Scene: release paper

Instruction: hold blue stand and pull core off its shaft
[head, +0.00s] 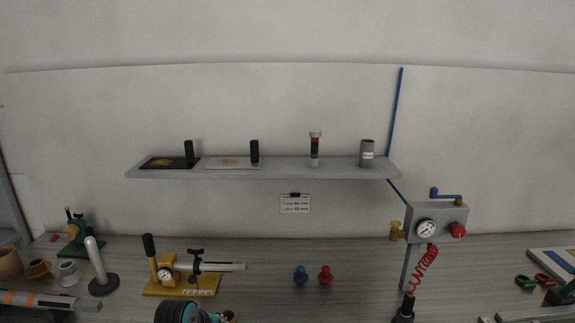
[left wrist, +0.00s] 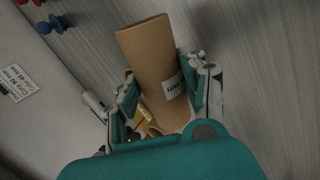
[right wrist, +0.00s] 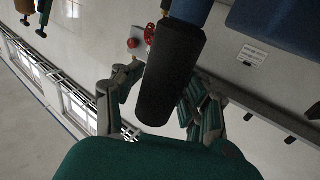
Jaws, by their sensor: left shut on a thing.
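In the left wrist view a brown cardboard core (left wrist: 155,65) with a white label lies between the fingers of my left gripper (left wrist: 162,92). The gripper is shut on it. The far end of the core points away from the gripper, and no shaft shows at that end. In the right wrist view a black cylindrical grip (right wrist: 170,75) joins a blue part (right wrist: 192,10), perhaps of the blue stand. The fingers of my right gripper (right wrist: 163,100) are on both sides of the grip. Contact there cannot be told. The blue stand is not clearly visible in the head view.
In the head view a yellow-based fixture (head: 183,283) stands on the bench, with blue (head: 301,276) and red (head: 326,275) knobs to its right. A gauge box (head: 437,223) stands further right. A shelf (head: 290,171) with small items is on the wall behind.

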